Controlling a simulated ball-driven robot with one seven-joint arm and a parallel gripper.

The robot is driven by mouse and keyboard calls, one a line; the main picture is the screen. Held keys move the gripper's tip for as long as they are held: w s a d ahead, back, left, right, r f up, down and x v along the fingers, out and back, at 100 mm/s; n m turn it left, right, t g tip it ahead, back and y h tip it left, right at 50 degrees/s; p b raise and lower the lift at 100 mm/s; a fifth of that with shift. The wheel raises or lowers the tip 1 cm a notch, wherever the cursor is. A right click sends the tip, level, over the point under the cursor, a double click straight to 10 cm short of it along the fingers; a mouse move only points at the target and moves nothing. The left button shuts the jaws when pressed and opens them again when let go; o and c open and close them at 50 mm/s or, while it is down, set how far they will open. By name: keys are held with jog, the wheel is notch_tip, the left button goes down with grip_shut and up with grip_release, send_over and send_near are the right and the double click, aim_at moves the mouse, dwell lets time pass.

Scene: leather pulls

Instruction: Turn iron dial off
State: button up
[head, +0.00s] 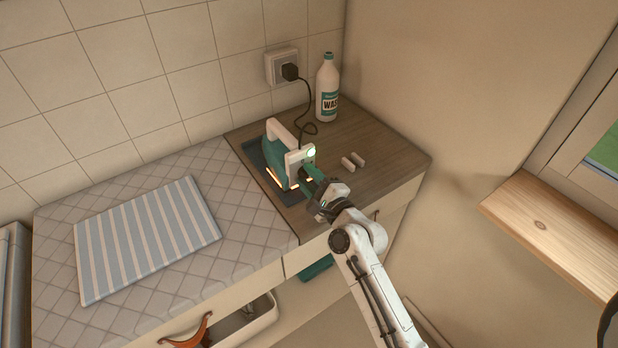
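The iron (279,151), teal with a white handle, stands on a dark mat (254,152) on the wooden part of the counter. Orange glowing strips show near its base. A white panel (293,160) is on its right side, with a small bright pale-green light (311,152) at its upper right. My gripper (314,176) reaches in from the lower right, right beside this panel. A dark green part shows at its tip. The dial cannot be made out clearly, and I cannot tell whether the fingers touch it or how far apart they are.
A white bottle (327,88) stands behind the iron, near a wall socket (283,67) with the black plug and cord. Two small pale blocks (353,161) lie right of the iron. A striped cloth (146,238) lies on the quilted cover at left. A drawer (243,322) stands open below.

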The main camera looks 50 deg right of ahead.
jog(key=c, duration=0.5)
jog(key=n, duration=0.2)
jog(key=n+b, duration=0.1)
jog(key=n, duration=0.2)
jog(key=shift+a+f+n+b, duration=0.15)
jog(key=shift+f+n+b, duration=0.15)
jog(key=shift+n, duration=0.1)
jog(key=n+b, duration=0.2)
jog(key=n, duration=0.3)
jog(key=shift+f, duration=0.1)
jog(key=n+b, duration=0.4)
jog(key=n, duration=0.2)
jog(key=shift+f+n, duration=0.15)
jog(key=shift+n, duration=0.25)
jog(key=n, duration=0.2)
jog(key=n+b, duration=0.1)
jog(key=n, duration=0.1)
jog(key=n+b, duration=0.1)
jog(key=n, duration=0.1)
jog(key=shift+d, duration=0.3)
jog(key=shift+s+n, duration=0.1)
jog(key=shift+n, duration=0.2)
